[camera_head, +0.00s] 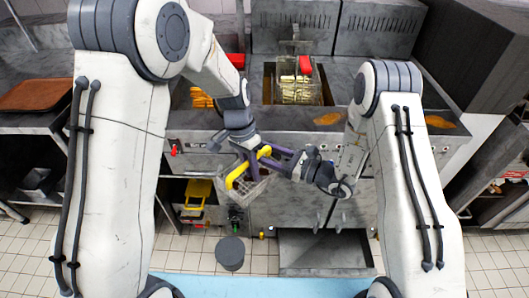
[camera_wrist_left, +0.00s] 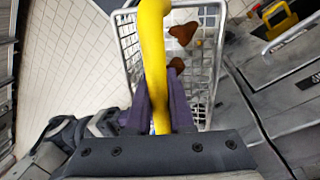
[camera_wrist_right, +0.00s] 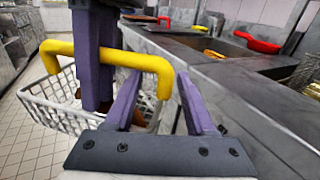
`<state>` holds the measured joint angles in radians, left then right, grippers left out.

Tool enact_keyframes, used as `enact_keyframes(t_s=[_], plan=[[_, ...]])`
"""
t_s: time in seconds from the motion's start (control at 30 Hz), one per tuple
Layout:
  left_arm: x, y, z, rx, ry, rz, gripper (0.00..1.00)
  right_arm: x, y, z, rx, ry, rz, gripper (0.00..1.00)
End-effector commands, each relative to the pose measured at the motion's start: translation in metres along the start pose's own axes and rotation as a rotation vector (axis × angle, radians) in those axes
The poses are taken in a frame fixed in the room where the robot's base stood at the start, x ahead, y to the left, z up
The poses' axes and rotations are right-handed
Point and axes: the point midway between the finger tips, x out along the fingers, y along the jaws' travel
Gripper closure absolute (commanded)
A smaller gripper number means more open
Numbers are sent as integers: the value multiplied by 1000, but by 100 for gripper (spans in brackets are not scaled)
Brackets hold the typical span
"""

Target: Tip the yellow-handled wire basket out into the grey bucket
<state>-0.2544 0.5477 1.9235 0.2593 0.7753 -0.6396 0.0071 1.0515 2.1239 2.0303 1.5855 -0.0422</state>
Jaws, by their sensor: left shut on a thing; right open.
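The wire basket (camera_head: 250,188) hangs in front of the fryer counter by its yellow handle (camera_head: 236,174). In the left wrist view its white wire cage (camera_wrist_left: 212,60) holds a few brown pieces (camera_wrist_left: 183,34). My left gripper (camera_head: 252,157) is shut on the yellow handle. My right gripper (camera_head: 283,153) is open beside the handle; in the right wrist view the handle's bent end (camera_wrist_right: 163,78) lies just beyond and between its fingers. A round dark grey thing (camera_head: 230,253) on the floor below the basket may be the grey bucket; its inside is not clear.
The counter holds a fryer basket with a red handle (camera_head: 305,65) and pale fries. A yellow item (camera_head: 197,194) stands in an open cabinet at left. A grey flat panel or tray (camera_head: 325,252) lies low in front. A brown tray (camera_head: 36,95) lies on the left bench.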

Motion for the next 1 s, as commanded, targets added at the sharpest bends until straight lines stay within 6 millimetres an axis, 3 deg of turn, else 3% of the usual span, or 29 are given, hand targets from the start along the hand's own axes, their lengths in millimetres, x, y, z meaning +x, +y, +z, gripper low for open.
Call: enact_keyframes(t_s=[0.07, 0.2, 0.23, 0.43, 0.47, 0.53, 0.83, 1.0], plan=[[0, 0, 0, 0, 1, 0, 100, 0, 0, 0, 0, 0, 0, 45], [0, 0, 0, 1, 1, -1, 100, 0, 0, 0, 0, 0, 1, 98], [0, 0, -1, 1, 2, -1, 100, 0, 1, 0, 0, 0, 2, 100], [-1, -1, -2, 2, 6, -4, 100, 0, 2, 0, 2, -1, 7, 100], [-1, -1, -2, 2, 6, -4, 72, 0, 2, 1, 2, -2, 8, 100], [-1, -1, -2, 2, 6, -4, 45, 0, 2, 1, 2, -2, 7, 100], [-2, 0, -1, 1, 2, -2, 45, 0, 0, 1, 1, -2, 2, 100], [-20, -1, -2, 0, 6, -3, 45, 0, 0, 1, 0, -2, 1, 100]])
